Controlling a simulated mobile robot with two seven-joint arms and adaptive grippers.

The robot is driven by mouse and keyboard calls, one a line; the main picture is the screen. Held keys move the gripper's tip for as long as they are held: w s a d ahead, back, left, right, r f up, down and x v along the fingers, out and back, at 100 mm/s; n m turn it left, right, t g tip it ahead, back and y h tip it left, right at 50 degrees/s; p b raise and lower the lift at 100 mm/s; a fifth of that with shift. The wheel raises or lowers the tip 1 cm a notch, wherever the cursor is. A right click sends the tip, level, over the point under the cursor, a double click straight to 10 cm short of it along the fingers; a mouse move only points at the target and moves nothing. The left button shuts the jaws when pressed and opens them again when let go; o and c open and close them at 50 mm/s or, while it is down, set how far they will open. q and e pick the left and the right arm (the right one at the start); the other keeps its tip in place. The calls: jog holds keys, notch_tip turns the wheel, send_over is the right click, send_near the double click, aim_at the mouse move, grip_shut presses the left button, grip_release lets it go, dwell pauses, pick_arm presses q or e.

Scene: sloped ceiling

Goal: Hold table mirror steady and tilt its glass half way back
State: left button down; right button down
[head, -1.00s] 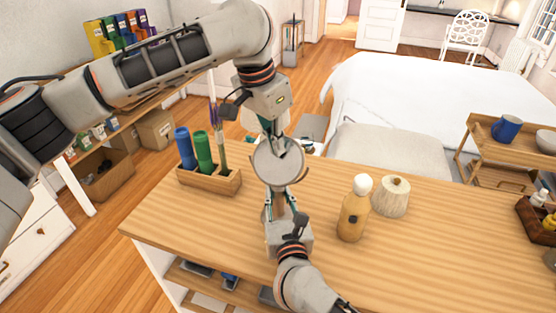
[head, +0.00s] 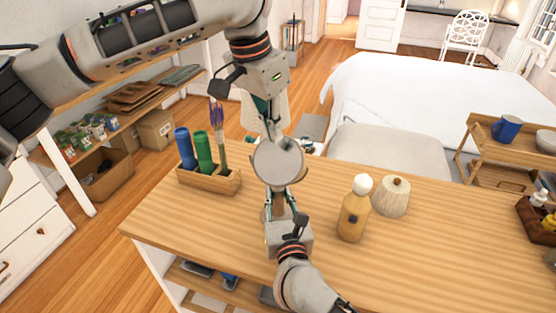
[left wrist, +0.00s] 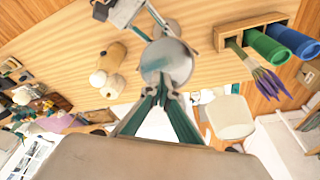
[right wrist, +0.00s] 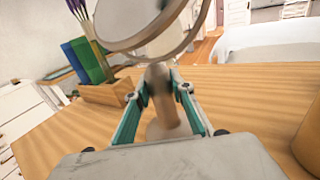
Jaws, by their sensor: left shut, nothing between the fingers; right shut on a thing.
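The table mirror has a round grey glass (head: 278,165) in a pale frame on a short wooden post (right wrist: 162,98). It stands on the wooden counter. My right gripper (right wrist: 160,85) is shut on the post from the near side, below the glass. My left gripper (head: 275,138) is shut and empty, pointing down at the far upper edge of the glass. In the left wrist view its fingertips (left wrist: 162,88) overlap the rim of the glass (left wrist: 168,62); I cannot tell whether they touch. The glass looks tilted, with its face partly upward. The base (right wrist: 165,130) is partly hidden by my right gripper.
A bottle (head: 353,212) and a ribbed cream object (head: 392,196) stand right. The counter's right part (head: 440,240) is mostly clear.

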pick_arm(q)
jog(key=shift+w+d+v, duration=0.15)
jog(key=shift+v, duration=0.8)
jog(key=shift+w+d+v, duration=0.15)
jog(key=shift+d+v, duration=0.05)
jog(key=shift+v, duration=0.75)
jog(key=shift+w+d+v, duration=0.15)
jog(key=shift+v, duration=0.8)
jog(key=shift+r, duration=0.2)
pick_arm(e)
jog(key=c, duration=1.7)
grip_release()
jog(key=s, duration=0.4)
jog(key=s+d, duration=0.1)
jog(key=s, duration=0.3)
jog(key=s+d, duration=0.1)
jog(key=s, duration=0.3)
